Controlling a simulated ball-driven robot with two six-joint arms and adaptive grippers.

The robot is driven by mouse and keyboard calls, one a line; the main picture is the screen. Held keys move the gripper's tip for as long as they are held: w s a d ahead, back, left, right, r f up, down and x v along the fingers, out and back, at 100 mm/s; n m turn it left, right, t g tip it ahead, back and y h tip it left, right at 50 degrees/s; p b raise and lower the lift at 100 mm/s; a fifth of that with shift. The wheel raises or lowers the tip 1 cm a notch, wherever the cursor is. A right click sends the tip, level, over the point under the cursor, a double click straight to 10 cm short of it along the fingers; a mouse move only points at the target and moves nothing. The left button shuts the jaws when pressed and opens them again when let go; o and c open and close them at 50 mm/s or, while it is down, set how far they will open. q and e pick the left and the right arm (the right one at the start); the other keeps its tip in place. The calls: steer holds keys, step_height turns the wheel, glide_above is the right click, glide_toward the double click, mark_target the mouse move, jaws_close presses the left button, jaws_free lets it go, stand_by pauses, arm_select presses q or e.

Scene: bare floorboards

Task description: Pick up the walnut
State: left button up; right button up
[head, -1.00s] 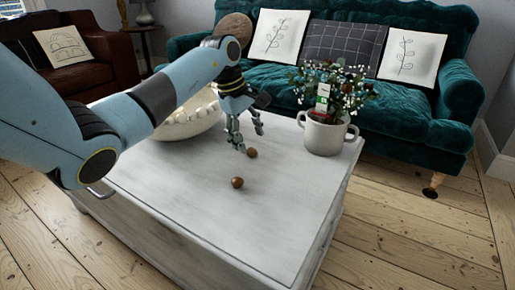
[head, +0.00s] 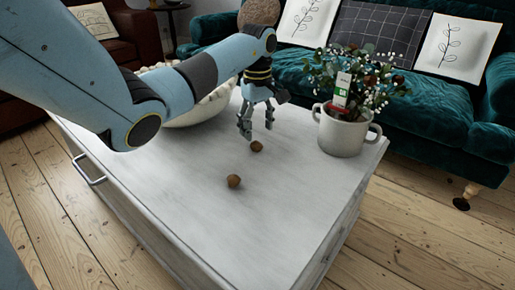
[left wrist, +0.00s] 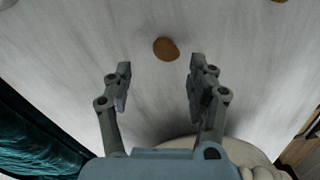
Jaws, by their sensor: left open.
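Two brown walnuts lie on the pale grey-white table (head: 200,215). The far walnut (head: 256,146) is just in front of my left gripper (head: 257,131) in the head view. The near walnut (head: 233,181) lies closer to me. My left gripper is open and empty, its fingers pointing down toward the tabletop. In the left wrist view, one walnut (left wrist: 166,49) shows just beyond the gap between the open fingertips (left wrist: 160,72), not between them. Part of another brown round thing (left wrist: 279,1) is cut off at the top edge. My right gripper is not in view.
A white bowl of pale round things (head: 205,110) stands behind my left arm, partly hidden. A white two-handled pot (head: 343,133) with flowers stands right of the gripper. A teal sofa (head: 440,105) is behind the table. The table's front is clear.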

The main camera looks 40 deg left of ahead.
mark_target(256, 141)
arm_select(q)
steer(key=f, duration=0.2)
steer(key=s+f+b, duration=0.1)
steer(key=f, duration=0.1)
steer(key=shift+d+f, duration=0.1)
steer(key=shift+f, duration=0.05)
steer(key=shift+w+f+b, duration=0.1)
steer(key=shift+f+b, duration=0.2)
steer(key=shift+f, duration=0.05)
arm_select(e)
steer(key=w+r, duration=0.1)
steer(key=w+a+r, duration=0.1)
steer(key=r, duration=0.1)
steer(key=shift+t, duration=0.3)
arm_select(q)
steer(key=shift+r, duration=0.1)
steer(key=c, duration=0.9)
